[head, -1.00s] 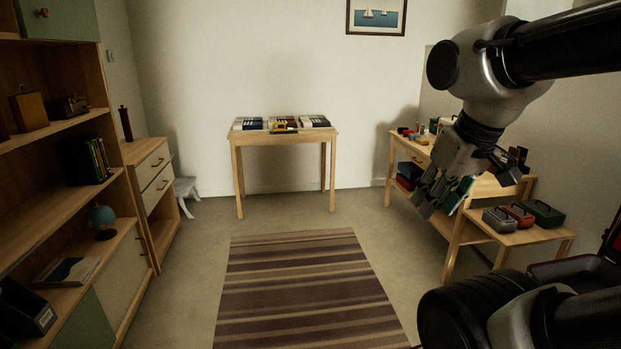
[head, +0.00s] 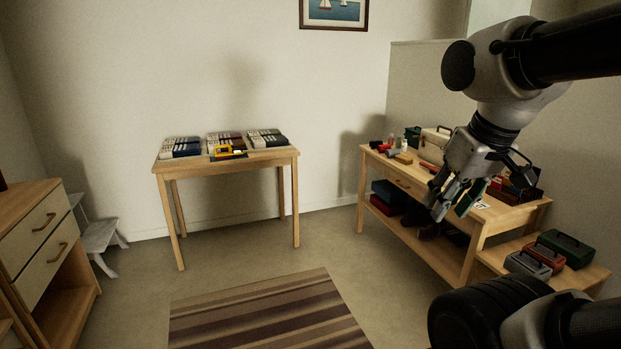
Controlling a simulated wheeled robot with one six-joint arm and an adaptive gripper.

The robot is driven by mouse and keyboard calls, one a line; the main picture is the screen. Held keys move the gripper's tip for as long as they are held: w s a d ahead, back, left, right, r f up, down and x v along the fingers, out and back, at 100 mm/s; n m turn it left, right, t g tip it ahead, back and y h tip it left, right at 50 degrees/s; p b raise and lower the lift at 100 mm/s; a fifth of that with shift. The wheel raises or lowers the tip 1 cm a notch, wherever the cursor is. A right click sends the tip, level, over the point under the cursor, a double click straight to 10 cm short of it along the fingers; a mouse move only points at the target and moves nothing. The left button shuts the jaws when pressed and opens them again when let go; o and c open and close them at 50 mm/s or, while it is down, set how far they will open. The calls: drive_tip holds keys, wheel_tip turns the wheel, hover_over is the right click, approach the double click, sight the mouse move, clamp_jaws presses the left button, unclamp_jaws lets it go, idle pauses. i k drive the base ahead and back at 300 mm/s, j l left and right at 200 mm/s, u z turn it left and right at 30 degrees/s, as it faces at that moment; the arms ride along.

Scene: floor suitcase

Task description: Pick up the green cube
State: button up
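I cannot make out a clear green cube in the head view. My gripper (head: 452,207) hangs at the right, pointing down, in front of the workbench in the picture. A small dark green patch with a pale edge (head: 468,198) shows at its fingers. I cannot tell whether this is something held, part of the gripper or a thing behind it. The finger opening is too small and dark to read. A dark green box-shaped thing (head: 412,136) stands at the back of the wooden workbench (head: 405,178), partly hidden among other items.
A wooden table (head: 228,163) with cases and a yellow item (head: 228,151) stands by the far wall. A low bench (head: 585,279) at right bears grey, red and green toolboxes (head: 565,248). Drawers (head: 45,245) and a grey step stool (head: 100,238) stand left. The striped rug (head: 268,315) is clear.

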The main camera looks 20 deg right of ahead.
sight(577, 254)
drive_tip(key=i+z, duration=0.3)
drive_tip(key=i, duration=0.2)
drive_tip(key=i+j+z, duration=0.15)
drive_tip(key=i+z, duration=0.15)
drive_tip(key=i, duration=0.2)
drive_tip(key=i+l+z, duration=0.1)
drive_tip(key=i+z, duration=0.15)
drive_tip(key=z, duration=0.15)
drive_tip(key=i+z, duration=0.55)
drive_tip(key=z, duration=0.25)
drive_tip(key=i+j+z, duration=0.35)
drive_tip(key=i+z, duration=0.3)
drive_tip(key=i+j, duration=0.05)
drive_tip(key=i, duration=0.05)
